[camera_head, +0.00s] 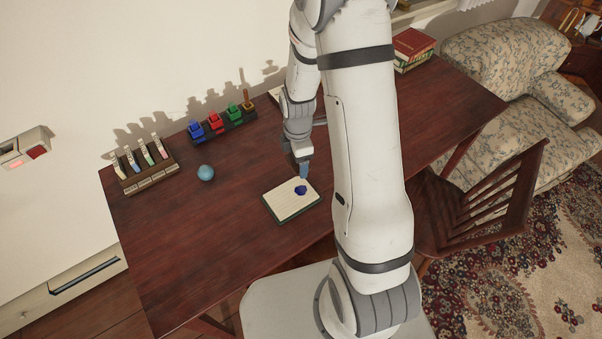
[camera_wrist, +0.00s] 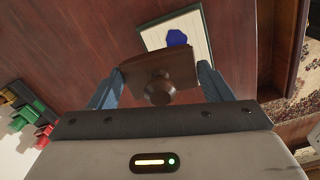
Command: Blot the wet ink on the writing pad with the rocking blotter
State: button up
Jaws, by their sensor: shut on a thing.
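The writing pad (camera_head: 283,208) lies on the desk, cream with lines and a dark green edge. A dark blue ink blot (camera_head: 301,190) is on its upper right part. In the wrist view the pad (camera_wrist: 158,39) and the blue ink (camera_wrist: 176,38) show just beyond the fingers. My gripper (camera_wrist: 160,84) is shut on the brown wooden rocking blotter (camera_wrist: 158,62), with a blue-grey finger on each side of it. The blotter's round knob faces the wrist camera. In the head view my gripper (camera_head: 304,172) is close to the pad's far right edge, and the blotter is mostly hidden.
Red and green books (camera_head: 413,50) lie at the far right. A wooden chair (camera_head: 480,210) stands beside the desk. The desk's front left is clear.

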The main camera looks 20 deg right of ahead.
aim_at(301, 190)
jog(key=n, duration=0.1)
jog(key=f+n, duration=0.1)
jog(key=n, duration=0.1)
jog(key=s+n+b, duration=0.1)
jog(key=shift+s+f, duration=0.1)
jog(key=shift+f, duration=0.15)
jog(key=n, duration=0.1)
jog(key=s+n, duration=0.1)
jog(key=n, duration=0.1)
jog(key=f+n+b, duration=0.1)
jog(key=n, duration=0.1)
jog(key=shift+s, duration=0.15)
jog(key=shift+f+b, duration=2)
jog(key=shift+f, duration=0.95)
jog(key=shift+f+b, duration=0.55)
jog(key=shift+b, duration=0.05)
jog(key=shift+r+p, duration=2.35)
jog(key=shift+r, duration=1.25)
